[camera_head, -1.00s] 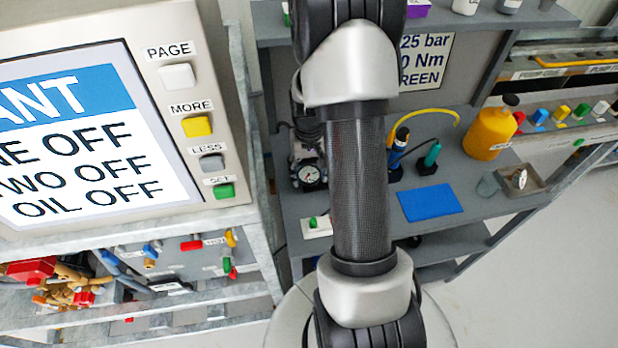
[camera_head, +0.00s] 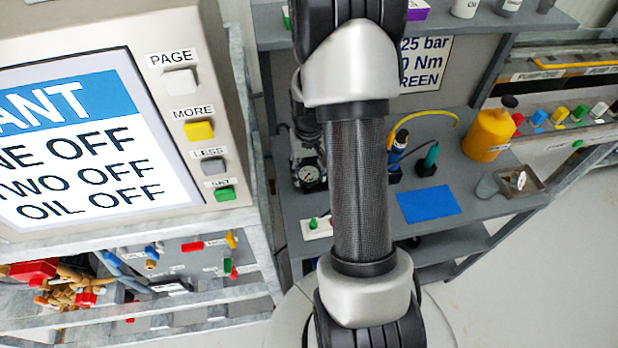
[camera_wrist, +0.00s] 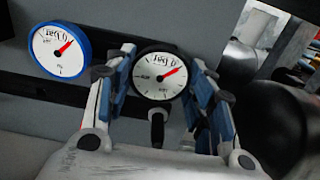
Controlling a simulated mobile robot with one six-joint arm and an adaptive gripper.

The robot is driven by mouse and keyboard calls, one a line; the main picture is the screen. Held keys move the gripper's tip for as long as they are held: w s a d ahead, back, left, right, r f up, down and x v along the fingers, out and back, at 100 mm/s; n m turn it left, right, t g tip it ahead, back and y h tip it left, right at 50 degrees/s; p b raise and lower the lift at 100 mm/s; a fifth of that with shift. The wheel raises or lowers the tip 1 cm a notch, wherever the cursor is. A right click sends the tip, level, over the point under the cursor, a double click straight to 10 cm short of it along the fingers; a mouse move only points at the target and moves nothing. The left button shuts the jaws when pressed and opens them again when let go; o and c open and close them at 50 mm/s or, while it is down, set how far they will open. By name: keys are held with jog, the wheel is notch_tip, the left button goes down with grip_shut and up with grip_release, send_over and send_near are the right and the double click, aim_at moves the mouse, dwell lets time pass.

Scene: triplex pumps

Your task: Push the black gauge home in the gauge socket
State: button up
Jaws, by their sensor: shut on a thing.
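The black gauge (camera_wrist: 159,77), with a white dial and red needle, is between the fingers of my gripper (camera_wrist: 165,68) in the wrist view. The fingers are shut on its sides. A dark stem with a pale end shows below the dial. The gauge socket cannot be made out in the wrist view. In the head view, a dark-rimmed dial (camera_head: 310,176) shows at the left of the grey bench, beside my arm. I cannot tell whether it is the held gauge. My gripper cannot be made out in the head view.
A blue gauge (camera_wrist: 60,51) is close to the left finger in the wrist view. A large dark rounded body (camera_wrist: 270,120) is at the right. On the bench are a blue mat (camera_head: 429,204), a yellow bottle (camera_head: 487,135) and a small tray (camera_head: 519,184).

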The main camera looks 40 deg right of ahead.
aim_at(309, 173)
jog(key=shift+r+p, duration=1.8)
jog(key=shift+r, duration=0.75)
